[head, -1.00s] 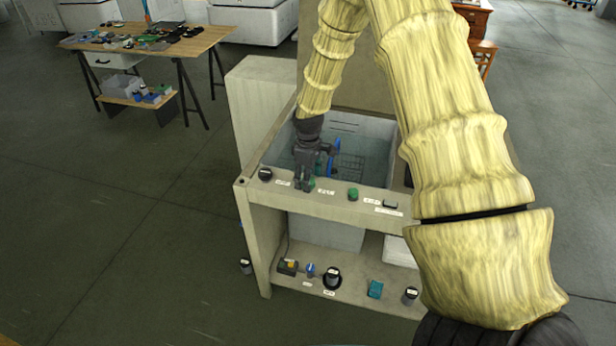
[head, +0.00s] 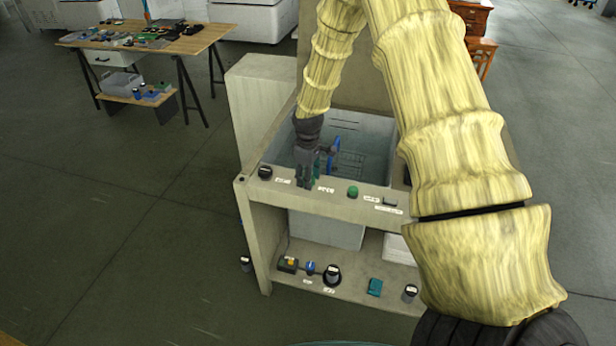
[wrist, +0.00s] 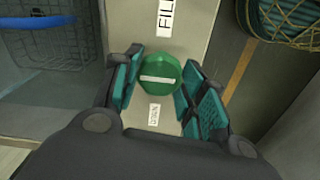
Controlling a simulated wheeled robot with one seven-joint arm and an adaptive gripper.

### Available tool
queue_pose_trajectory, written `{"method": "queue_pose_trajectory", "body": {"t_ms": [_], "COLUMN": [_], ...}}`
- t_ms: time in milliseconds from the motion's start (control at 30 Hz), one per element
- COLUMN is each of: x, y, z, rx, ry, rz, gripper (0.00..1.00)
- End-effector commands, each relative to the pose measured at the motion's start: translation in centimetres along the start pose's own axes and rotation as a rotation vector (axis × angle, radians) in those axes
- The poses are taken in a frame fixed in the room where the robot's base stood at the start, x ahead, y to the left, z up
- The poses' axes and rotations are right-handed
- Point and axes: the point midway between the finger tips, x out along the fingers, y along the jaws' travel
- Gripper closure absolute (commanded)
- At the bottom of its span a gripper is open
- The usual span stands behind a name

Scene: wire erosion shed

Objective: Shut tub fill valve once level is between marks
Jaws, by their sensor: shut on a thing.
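My gripper (head: 308,181) is lowered onto the tub's front ledge (head: 330,206). In the wrist view my gripper's fingers (wrist: 160,88) are closed on either side of a round green valve knob (wrist: 158,76). A pale bar lies crosswise on the knob's top. A label reading FILL (wrist: 165,18) is above the knob in that view, and a smaller label (wrist: 154,114) is below it. The tub (head: 366,146) behind the ledge is pale blue-grey, with dark lines on its back wall (head: 347,125). I cannot tell the water level against the marks.
Another green knob (head: 352,191) and a black knob (head: 265,172) are on the ledge. A wire basket (wrist: 45,45) and a blue part (head: 334,146) are at the tub. Small fittings sit on the lower shelf (head: 350,290).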

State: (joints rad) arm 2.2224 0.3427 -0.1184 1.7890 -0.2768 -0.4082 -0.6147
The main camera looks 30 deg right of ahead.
Motion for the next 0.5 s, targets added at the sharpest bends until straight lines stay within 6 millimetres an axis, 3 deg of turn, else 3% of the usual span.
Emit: {"method": "queue_pose_trajectory", "body": {"t_ms": [500], "x": [0.0], "y": [0.06], "z": [-0.14], "rx": [0.351], "ry": [0.002], "rz": [0.002], "gripper": [0.82]}}
